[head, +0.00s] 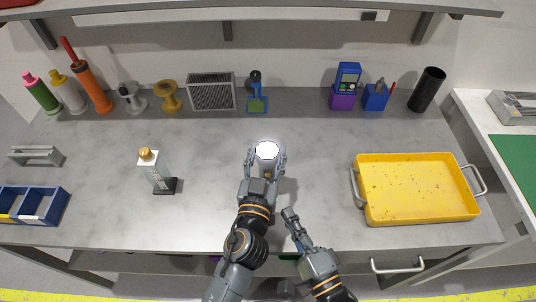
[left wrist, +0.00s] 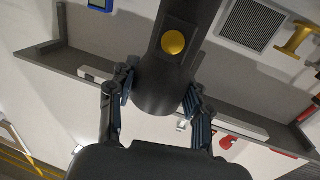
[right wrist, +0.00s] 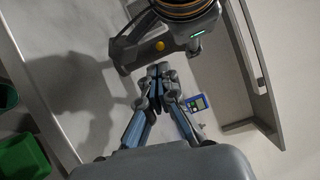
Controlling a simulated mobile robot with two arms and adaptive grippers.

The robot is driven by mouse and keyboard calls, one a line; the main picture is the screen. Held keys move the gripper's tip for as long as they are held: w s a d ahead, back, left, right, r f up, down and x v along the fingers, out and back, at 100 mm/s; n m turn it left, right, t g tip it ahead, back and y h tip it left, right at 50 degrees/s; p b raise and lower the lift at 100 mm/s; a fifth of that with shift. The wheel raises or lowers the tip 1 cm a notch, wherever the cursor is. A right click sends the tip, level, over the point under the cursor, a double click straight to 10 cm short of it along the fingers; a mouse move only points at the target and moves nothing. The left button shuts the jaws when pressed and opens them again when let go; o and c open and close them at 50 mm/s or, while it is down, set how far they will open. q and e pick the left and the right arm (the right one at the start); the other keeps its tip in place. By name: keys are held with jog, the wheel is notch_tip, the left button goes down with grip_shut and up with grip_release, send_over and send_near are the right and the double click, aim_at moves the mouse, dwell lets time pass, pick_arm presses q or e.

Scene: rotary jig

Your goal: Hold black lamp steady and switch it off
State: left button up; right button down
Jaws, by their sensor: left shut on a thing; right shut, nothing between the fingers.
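The black lamp (head: 267,151) is in the middle of the table in the head view, its round top bright white. In the left wrist view its dark body (left wrist: 160,90) runs between the fingers, with a round yellow button (left wrist: 173,42) on it. My left gripper (head: 265,162) is shut around the lamp, one finger on each side. My right gripper (head: 287,212) is shut and empty, lower right of the lamp and apart from it. The right wrist view shows its closed fingertips (right wrist: 158,72) below a dark part with a yellow button (right wrist: 159,46).
A yellow tray (head: 415,214) stands to the right. Several tools and stands, including a speaker-like box (head: 211,92), line the back. The table around the lamp is clear.

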jog(key=shift+d+r+n, duration=0.15)
jog(key=shift+d+n, duration=0.2)
jog(key=shift+n, duration=0.85)
jog(key=d+m+g+y, duration=0.1)
jog(key=m+y, duration=0.1)
jog(key=m, duration=0.8)
jog(key=s+d+m+g+y, duration=0.1)
jog(key=d+m+g+y, duration=0.1)
jog(key=m, duration=0.9)
jog(key=s+d+m+g+y, duration=0.1)
jog(key=m+g+y, duration=0.1)
jog(key=m, duration=0.8)
jog(key=shift+s+d+r+m, duration=0.1)
jog(key=shift+s+d+m, duration=0.1)
jog(key=shift+m, duration=0.2)
